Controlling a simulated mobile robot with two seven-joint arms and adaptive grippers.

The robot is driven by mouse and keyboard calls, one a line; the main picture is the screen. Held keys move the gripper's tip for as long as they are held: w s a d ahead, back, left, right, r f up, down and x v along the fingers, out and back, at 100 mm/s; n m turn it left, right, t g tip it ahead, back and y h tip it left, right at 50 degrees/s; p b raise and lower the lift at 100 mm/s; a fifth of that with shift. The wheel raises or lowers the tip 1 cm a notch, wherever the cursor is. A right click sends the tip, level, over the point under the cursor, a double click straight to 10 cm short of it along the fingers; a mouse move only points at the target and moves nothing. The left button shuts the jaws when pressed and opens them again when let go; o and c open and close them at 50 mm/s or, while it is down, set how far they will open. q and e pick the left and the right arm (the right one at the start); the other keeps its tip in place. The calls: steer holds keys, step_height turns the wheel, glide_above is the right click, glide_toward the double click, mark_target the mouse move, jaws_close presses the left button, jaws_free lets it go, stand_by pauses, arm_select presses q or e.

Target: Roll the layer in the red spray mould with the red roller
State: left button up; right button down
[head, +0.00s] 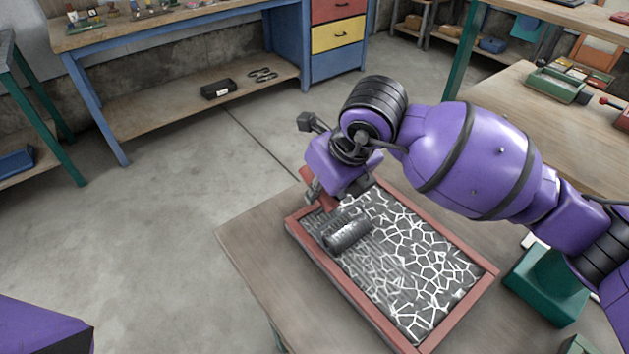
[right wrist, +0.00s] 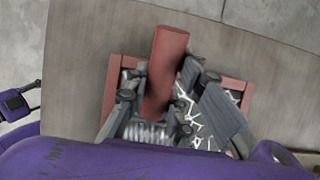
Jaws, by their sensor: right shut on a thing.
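The red spray mould (head: 462,311) is a shallow red-rimmed tray on the wooden table. Inside lies a dark layer (head: 415,255) with a white web of strands; the strands look fainter and streaked near the roller. The red roller has a ribbed grey drum (head: 347,235), over the layer near the mould's left end; I cannot tell whether it touches. My right gripper (head: 318,188) is shut on its red handle, which stands between the fingers in the right wrist view (right wrist: 166,70). The drum is partly hidden there. My left gripper does not show in the head view.
The table (head: 252,240) is bare to the left of the mould. A green container (head: 545,285) stands right of the mould, below my right arm. A blue workbench (head: 180,28) stands at the back, with open floor between.

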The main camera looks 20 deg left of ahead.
mark_target(333, 202)
steer(key=shift+s+d, duration=0.55)
steer(key=shift+d, duration=0.25)
steer(key=shift+s+d+f+p, duration=0.15)
steer(key=shift+s+d+p, duration=0.15)
steer(key=shift+d, duration=0.05)
steer(key=shift+s+d, duration=0.2)
steer(key=shift+d, duration=0.1)
steer(key=shift+s+d+p, duration=0.45)
steer(key=shift+s+d, duration=0.25)
steer(key=shift+d, duration=0.3)
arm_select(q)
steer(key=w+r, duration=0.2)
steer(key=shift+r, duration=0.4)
arm_select(e)
steer(key=shift+s+d, duration=0.2)
steer(key=shift+d, duration=0.05)
